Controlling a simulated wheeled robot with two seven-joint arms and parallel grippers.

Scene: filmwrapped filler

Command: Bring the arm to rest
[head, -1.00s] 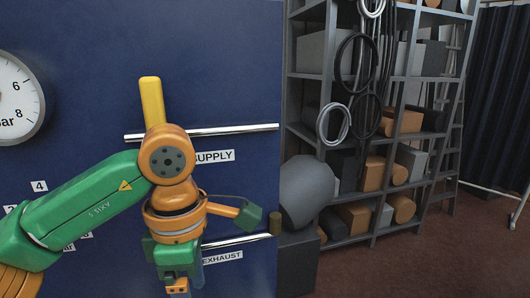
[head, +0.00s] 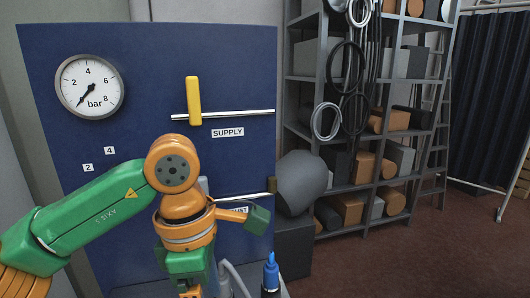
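My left arm (head: 100,212), green and orange, comes in from the left and bends down at its orange joint in front of a blue panel (head: 135,70). My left gripper (head: 188,291) hangs at the bottom edge, mostly cut off, so its opening is not shown. It appears apart from the panel's fittings. A yellow lever (head: 194,100) stands upright across the upper pipe (head: 245,113), above the SUPPLY label (head: 228,132). The lower pipe (head: 250,196) and EXHAUST label (head: 240,209) are partly hidden by my arm. My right gripper is not in view.
A round bar gauge (head: 91,87) has its needle at the lower left. A blue-tipped object (head: 271,272) stands at the bottom edge. A grey round-topped object (head: 303,182) is right of the panel, beside loaded shelves (head: 340,188). Open floor (head: 420,260) lies right.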

